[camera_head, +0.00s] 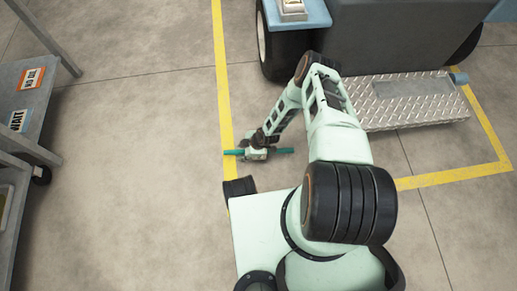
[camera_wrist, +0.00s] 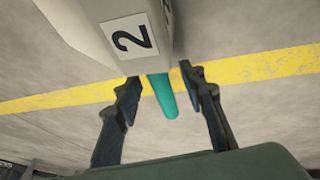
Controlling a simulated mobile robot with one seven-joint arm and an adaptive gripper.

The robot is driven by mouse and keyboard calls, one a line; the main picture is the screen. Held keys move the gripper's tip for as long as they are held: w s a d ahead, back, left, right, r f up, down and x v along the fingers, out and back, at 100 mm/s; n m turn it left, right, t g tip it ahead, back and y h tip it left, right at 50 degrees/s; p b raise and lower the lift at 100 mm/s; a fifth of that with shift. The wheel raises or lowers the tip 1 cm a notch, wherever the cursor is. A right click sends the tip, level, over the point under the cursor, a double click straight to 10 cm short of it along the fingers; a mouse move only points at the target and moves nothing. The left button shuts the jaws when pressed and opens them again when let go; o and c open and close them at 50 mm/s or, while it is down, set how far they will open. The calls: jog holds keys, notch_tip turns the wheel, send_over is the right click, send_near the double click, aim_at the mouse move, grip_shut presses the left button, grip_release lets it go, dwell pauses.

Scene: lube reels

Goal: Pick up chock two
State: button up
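Chock two is a pale block with a white label marked 2 (camera_wrist: 128,38) in the wrist view. A teal bar (camera_wrist: 164,97) sticks out from it. My gripper (camera_wrist: 158,78) is open, with one dark finger on each side of the teal bar and visible gaps between. In the head view the chock (camera_head: 257,155) is on the floor near the yellow line, with teal bar ends showing left and right. My gripper (camera_head: 265,140) is right at the chock there, partly hiding it; its fingers are too small to make out.
A yellow floor line (camera_head: 222,90) runs beside the chock. A vehicle with a dark wheel (camera_head: 283,52) and a metal tread step (camera_head: 415,100) stands at the upper right. A grey cart (camera_head: 35,100) with signs stands at the left. The floor between cart and line is clear.

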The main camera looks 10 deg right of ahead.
grip_shut()
dwell(0.3)
jog(key=shift+w+r, duration=0.1)
